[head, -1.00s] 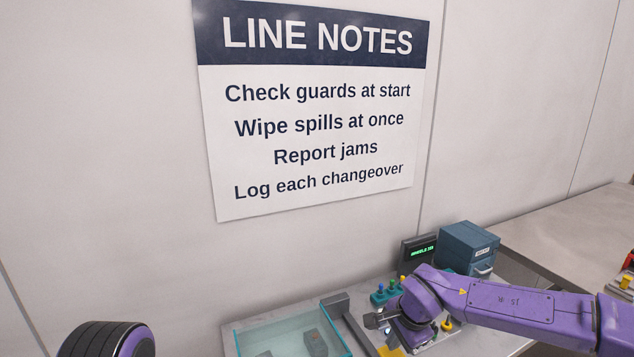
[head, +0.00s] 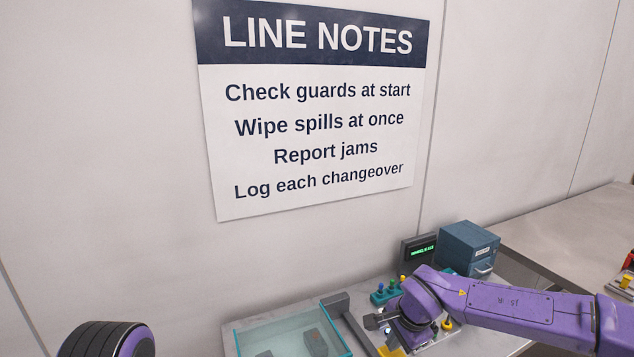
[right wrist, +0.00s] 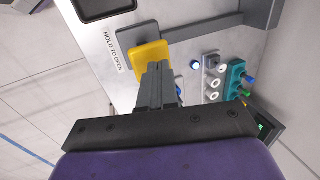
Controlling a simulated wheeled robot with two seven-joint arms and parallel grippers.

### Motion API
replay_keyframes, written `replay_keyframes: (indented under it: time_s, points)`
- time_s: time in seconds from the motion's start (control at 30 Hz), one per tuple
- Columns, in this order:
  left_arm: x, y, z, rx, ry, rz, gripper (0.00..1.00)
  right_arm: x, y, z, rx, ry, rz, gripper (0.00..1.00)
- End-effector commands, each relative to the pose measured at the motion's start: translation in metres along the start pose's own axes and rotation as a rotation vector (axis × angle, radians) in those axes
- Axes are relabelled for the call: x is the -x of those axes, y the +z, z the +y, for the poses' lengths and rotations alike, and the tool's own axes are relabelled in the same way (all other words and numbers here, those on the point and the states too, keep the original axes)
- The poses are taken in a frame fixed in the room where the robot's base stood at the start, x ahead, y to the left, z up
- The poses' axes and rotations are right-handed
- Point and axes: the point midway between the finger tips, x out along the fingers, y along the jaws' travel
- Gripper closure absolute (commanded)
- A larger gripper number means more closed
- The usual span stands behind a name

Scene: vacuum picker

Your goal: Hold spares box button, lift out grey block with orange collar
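A yellow button plate (right wrist: 150,56) lies beside a "HOLD TO OPEN" label in the right wrist view; yellow also shows in the head view (head: 392,351). My right gripper (right wrist: 160,72) has its fingers together, with the tips at the plate's near edge. I cannot tell whether they press it. In the head view, my right gripper (head: 374,322) is partly hidden by its own wrist. A clear-walled box with a teal rim (head: 240,335) stands at the bottom, holding grey blocks (head: 316,343). An orange collar is not clear on any. My left gripper is out of view.
Teal holders with coloured knobs (head: 385,292) stand behind my right wrist. A small screen with green text (head: 420,250) and a blue drawer box (head: 468,248) stand at the back. A grey bar (head: 352,325) runs beside the clear box. A notice hangs on the wall.

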Motion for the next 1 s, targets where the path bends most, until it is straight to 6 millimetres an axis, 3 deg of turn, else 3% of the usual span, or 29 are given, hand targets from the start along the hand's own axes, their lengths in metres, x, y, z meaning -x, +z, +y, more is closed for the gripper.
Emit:
replay_keyframes:
  time_s: [1.0]
  points:
    - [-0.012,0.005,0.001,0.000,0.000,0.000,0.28,-0.031,0.000,0.010,0.001,0.003,0.000,1.00]
